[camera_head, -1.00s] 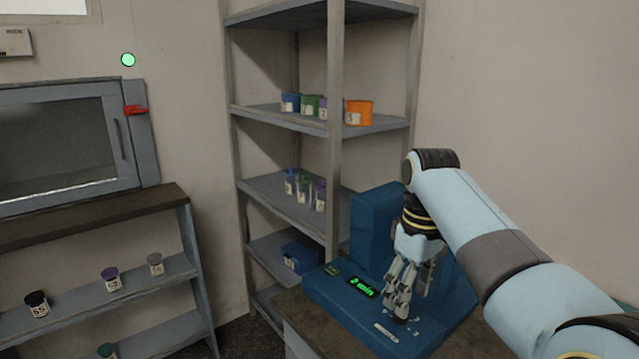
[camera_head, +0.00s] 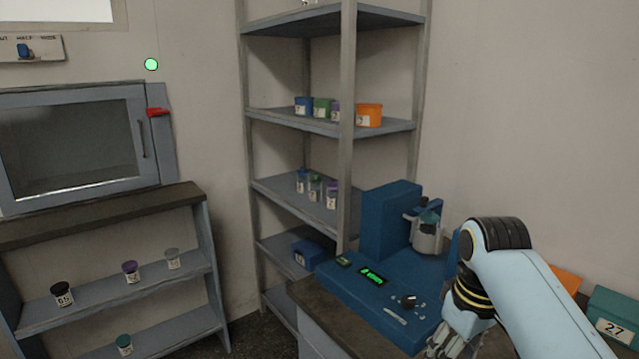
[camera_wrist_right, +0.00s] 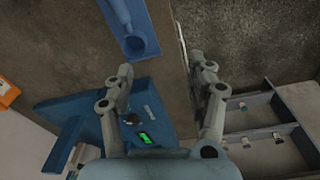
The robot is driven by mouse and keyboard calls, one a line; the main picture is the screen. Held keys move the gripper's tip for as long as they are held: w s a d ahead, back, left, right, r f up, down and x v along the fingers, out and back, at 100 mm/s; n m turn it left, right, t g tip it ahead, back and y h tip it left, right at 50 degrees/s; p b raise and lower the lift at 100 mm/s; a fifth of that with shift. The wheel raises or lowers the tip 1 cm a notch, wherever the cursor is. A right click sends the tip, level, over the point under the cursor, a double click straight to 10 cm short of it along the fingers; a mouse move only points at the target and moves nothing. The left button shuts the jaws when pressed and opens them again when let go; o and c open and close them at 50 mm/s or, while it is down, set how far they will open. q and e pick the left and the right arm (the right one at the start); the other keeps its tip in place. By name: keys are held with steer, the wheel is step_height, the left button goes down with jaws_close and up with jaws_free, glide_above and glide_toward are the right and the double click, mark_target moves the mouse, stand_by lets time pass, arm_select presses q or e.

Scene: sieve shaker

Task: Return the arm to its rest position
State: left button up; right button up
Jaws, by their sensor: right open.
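My right arm comes in from the right in the head view. Its gripper (camera_head: 455,345) is at the bottom edge, in front of the blue sieve shaker (camera_head: 345,282). In the right wrist view my right gripper (camera_wrist_right: 160,75) is open, its two fingers wide apart with nothing between them. The shaker base shows beyond the left finger in that view, with its green-lit display (camera_wrist_right: 145,138). In the head view the shaker carries a grey canister (camera_head: 427,238) at its back, and a dark knob (camera_head: 408,300) sits on its front panel. My left gripper does not show.
A tall grey rack (camera_head: 347,150) with several small bins and jars stands behind the shaker. A low shelf (camera_head: 110,215) with jars is at the left, under a glass-fronted cabinet (camera_head: 75,145). A green bin (camera_head: 612,318) and an orange one (camera_head: 566,278) lie right of my arm.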

steer(key=s+d+m+t, duration=0.15)
steer(key=s+d, duration=0.35)
steer(key=s, duration=0.8)
steer(key=s+d+r+m+t, duration=0.15)
steer(key=s+r, duration=0.45)
steer(key=s, duration=0.6)
steer(key=s+d+f+m+g+b, duration=0.2)
steer(key=f+b, duration=0.6)
steer(key=f, duration=2.9)
arm_select(q)
step_height(320, 180, down, 14)
steer(key=s+b, duration=0.1)
steer(key=b, duration=0.4)
steer(key=shift+s+b, duration=0.25)
steer(key=shift+b, duration=0.15)
arm_select(e)
steer(key=s+d+f+g, duration=0.1)
steer(key=s+f, duration=1.7)
steer(key=f, duration=0.1)
steer(key=shift+s+f+n+h, duration=0.25)
steer(key=shift+s+n+h, duration=0.05)
steer(key=shift+n+h, duration=0.1)
arm_select(q)
steer(key=shift+a, duration=0.1)
